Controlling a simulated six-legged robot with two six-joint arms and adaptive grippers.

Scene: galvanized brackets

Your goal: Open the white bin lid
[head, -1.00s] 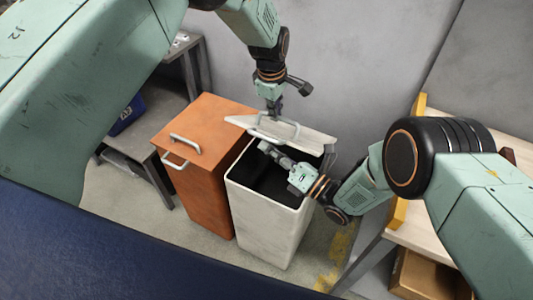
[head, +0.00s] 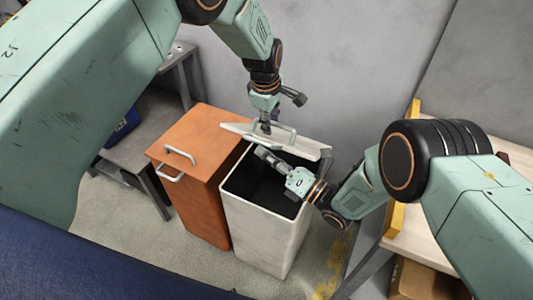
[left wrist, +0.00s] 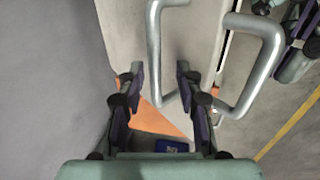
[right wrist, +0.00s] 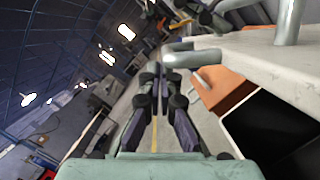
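The white bin (head: 262,235) stands on the floor with its dark interior showing. Its white lid (head: 310,147) is raised and steeply tilted at the back of the opening, with metal handles (left wrist: 250,62) on it. My left gripper (head: 265,128) is above the lid at a handle. In the left wrist view its fingers (left wrist: 160,78) are apart, with part of a handle bar between or just beyond them. My right gripper (head: 262,152) is over the opening, close to the lid. In the right wrist view its fingers (right wrist: 158,75) are together behind a bar; contact is unclear.
An orange bin (head: 205,200) with a closed lid stands close against the left side of the white bin. A grey bench (head: 135,160) with a blue box (head: 122,130) is farther left. A wooden-topped table (head: 425,235) is at right. A grey wall is behind.

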